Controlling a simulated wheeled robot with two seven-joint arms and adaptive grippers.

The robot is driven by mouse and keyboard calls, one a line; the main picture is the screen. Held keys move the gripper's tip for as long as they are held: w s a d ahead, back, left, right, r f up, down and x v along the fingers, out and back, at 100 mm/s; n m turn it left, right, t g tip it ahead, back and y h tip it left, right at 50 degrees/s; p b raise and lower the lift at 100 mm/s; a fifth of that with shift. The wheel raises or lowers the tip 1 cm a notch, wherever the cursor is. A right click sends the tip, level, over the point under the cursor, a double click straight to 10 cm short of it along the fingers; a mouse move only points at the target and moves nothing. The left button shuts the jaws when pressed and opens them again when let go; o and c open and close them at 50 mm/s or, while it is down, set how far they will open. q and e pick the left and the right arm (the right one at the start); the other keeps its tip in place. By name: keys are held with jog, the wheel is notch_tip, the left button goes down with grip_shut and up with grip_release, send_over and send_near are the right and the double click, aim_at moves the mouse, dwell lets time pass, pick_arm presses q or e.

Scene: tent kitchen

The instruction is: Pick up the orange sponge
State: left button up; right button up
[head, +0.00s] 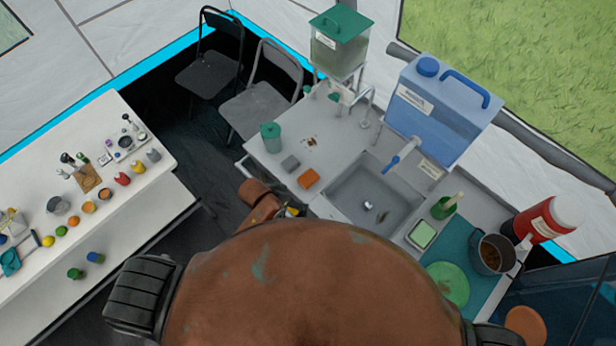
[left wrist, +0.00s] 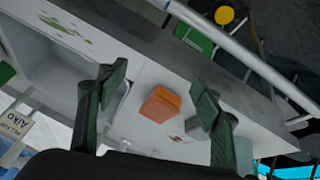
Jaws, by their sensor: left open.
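The orange sponge (head: 308,178) lies on the counter just left of the sink. In the left wrist view the orange sponge (left wrist: 158,106) shows beyond and between the two spread fingers, with nothing touching it. My left gripper (left wrist: 160,92) is open and empty. In the head view only a small part of my left gripper (head: 291,211) shows at the counter's front edge, in front of the sponge, and my body hides much of it. My right gripper is in neither view.
A grey block (head: 290,163) lies close beside the sponge. A green-lidded container (head: 271,137) stands behind it to the left. The sink (head: 372,195) is to the right, with a blue water tank (head: 437,110) behind. Counter behind the sponge is mostly clear.

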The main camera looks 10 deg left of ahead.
aim_at(309, 178)
pick_arm(q)
jog(key=w+d+r+m+g, duration=0.1)
jog(key=d, duration=0.3)
jog(key=w+d+m+p, duration=0.1)
jog(key=w+d, duration=0.1)
jog(key=d, duration=0.2)
jog(key=w+d+r+m+g, duration=0.1)
jog(key=d+m, duration=0.1)
jog(key=d, duration=0.3)
jog(key=shift+w+r+g, duration=0.15)
jog(key=shift+r+g, duration=0.15)
jog(key=w+a+y, duration=0.1)
jog(key=w+a, duration=0.1)
jog(key=a, duration=0.1)
jog(key=w+a+r+y+p, duration=0.1)
jog(key=w+a, duration=0.1)
jog(key=a, duration=0.1)
jog(key=w+a+g+y, duration=0.1)
jog(key=w+a, duration=0.1)
jog(key=a, duration=0.1)
jog(key=shift+w+r+n+y, duration=0.2)
jog(key=shift+w+n+y, duration=0.1)
jog(key=shift+w+a, duration=0.15)
jog(key=shift+a, duration=0.1)
jog(key=shift+f, duration=0.4)
jog(key=f, duration=0.2)
jog(key=f+p, duration=0.1)
jog(key=f, duration=0.3)
jog(key=shift+w+a+f+p, duration=0.1)
jog(key=shift+w+f+p, duration=0.3)
